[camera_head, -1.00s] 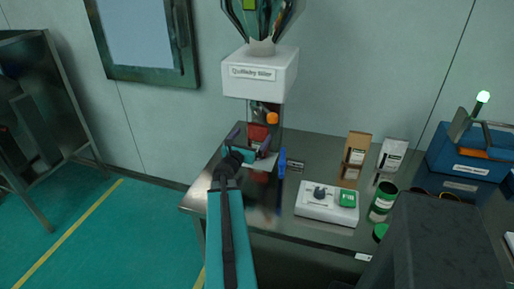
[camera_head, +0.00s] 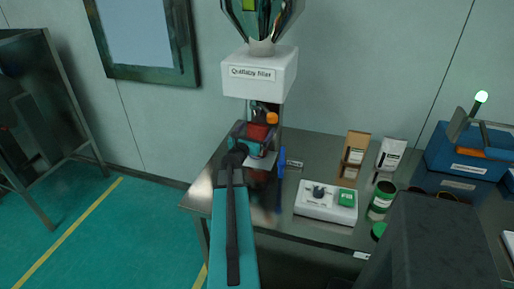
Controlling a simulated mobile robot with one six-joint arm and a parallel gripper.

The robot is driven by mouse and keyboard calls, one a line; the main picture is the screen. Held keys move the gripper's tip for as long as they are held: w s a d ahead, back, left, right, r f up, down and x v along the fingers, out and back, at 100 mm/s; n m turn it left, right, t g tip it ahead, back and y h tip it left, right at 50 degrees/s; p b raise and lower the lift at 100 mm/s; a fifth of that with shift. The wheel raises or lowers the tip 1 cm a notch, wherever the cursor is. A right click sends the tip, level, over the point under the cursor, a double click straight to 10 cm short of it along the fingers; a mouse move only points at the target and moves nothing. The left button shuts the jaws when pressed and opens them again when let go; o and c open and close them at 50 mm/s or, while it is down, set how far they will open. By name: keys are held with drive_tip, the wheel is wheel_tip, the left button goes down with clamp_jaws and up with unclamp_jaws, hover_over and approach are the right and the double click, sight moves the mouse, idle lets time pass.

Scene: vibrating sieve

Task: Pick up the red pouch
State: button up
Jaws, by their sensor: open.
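The red pouch (camera_head: 257,132) stands under the white filler machine (camera_head: 259,73) at the back left of the steel table. My gripper (camera_head: 255,138) is open at the pouch, with its fingers seeming to lie to the left and right of it. I cannot tell whether the fingers touch the pouch. The gripper and arm hide the pouch's lower part.
On the table (camera_head: 322,148), a white device (camera_head: 326,203), a green can (camera_head: 381,200), a brown pouch (camera_head: 354,147) and a white pouch (camera_head: 391,154) stand to the right. A blue upright piece (camera_head: 282,162) is close right of my gripper. A blue toolbox (camera_head: 468,150) is far right.

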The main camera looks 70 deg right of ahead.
drive_tip(key=shift+d, duration=0.1)
drive_tip(key=shift+s+d+r+p, duration=0.1)
drive_tip(key=shift+d+p, duration=0.4)
drive_tip(key=shift+d, duration=0.3)
drive_tip(key=shift+s+d+r+p, duration=0.1)
drive_tip(key=shift+d+p, duration=0.4)
drive_tip(key=shift+d, duration=0.3)
drive_tip(key=shift+d+f, duration=0.1)
drive_tip(key=shift+d, duration=0.8)
drive_tip(key=shift+c, duration=0.3)
drive_tip(key=c, duration=1.5)
